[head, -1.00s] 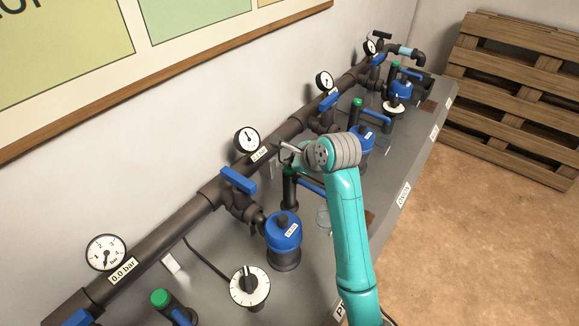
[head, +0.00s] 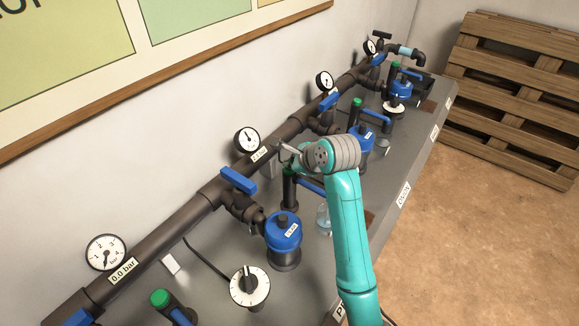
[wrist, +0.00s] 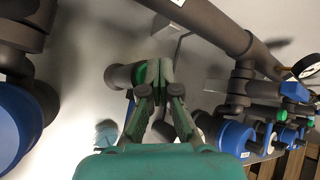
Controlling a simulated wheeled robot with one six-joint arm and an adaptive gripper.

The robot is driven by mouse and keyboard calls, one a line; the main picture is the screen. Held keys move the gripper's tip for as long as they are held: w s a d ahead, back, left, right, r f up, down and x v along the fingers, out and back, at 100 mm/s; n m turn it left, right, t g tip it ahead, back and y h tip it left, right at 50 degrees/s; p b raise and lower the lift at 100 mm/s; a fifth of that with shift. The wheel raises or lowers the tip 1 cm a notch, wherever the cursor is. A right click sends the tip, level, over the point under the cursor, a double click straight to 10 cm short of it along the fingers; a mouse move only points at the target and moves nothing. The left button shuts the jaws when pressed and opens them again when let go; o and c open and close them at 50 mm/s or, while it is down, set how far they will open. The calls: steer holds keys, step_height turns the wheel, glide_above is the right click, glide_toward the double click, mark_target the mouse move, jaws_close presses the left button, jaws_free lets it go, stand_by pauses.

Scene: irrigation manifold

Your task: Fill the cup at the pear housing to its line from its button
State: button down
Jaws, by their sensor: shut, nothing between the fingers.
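My gripper (head: 287,151) is shut and empty, its tips at the green button on top of a dark post (head: 289,190). In the wrist view the closed fingers (wrist: 160,75) are right over the green button (wrist: 139,74) and seem to touch it; they hide part of it. A clear cup (head: 323,221) stands on the bench just left of my arm, with bluish water in it. The cup also shows in the wrist view (wrist: 107,131). Its line is too small to make out. A blue-topped housing (head: 283,232) stands left of the cup; its label is unreadable.
A dark pipe with gauges (head: 247,140) and blue valve levers (head: 238,180) runs along the wall. More housings and green-topped posts (head: 357,104) stand farther back. A pallet (head: 515,95) leans at the right.

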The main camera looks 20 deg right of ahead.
steer(key=shift+r, duration=0.9)
steer(key=shift+r, duration=2.5)
step_height(320, 180, up, 4)
steer(key=shift+f, duration=0.1)
steer(key=shift+f, duration=0.15)
steer(key=shift+f, duration=4.3)
